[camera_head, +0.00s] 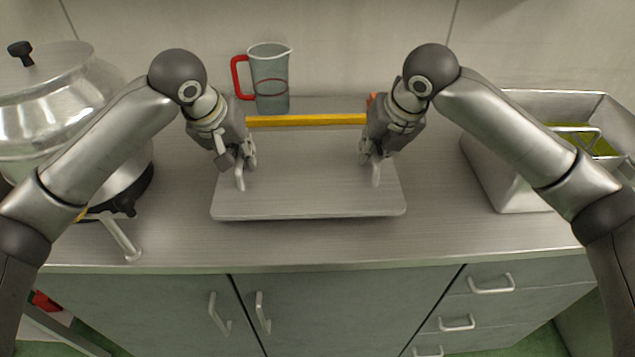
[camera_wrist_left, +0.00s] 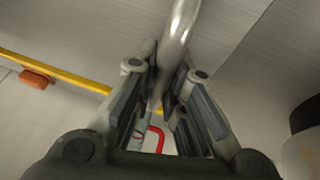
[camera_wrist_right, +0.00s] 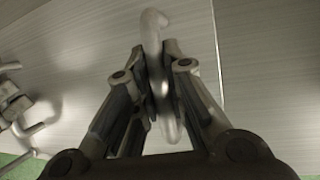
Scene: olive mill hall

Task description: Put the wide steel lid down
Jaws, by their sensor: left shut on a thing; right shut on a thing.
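The wide steel lid (camera_head: 308,200) is a flat rectangular plate with rounded corners, level over the middle of the counter. I cannot tell for sure whether its underside touches the counter. My left gripper (camera_head: 244,168) is shut on the lid's left handle, a round steel bar (camera_wrist_left: 180,30) that shows between its fingers in the left wrist view. My right gripper (camera_head: 372,168) is shut on the right handle, also a steel bar (camera_wrist_right: 153,40) in the right wrist view. The grippers hide parts of both handles in the head view.
A yellow bar (camera_head: 305,120) runs behind the lid. A jug (camera_head: 270,82) with a red handle stands at the back. A large steel pot (camera_head: 60,100) is at left. A steel container (camera_head: 508,175) with green contents is at right. Bare counter (camera_head: 440,230) shows right of the lid.

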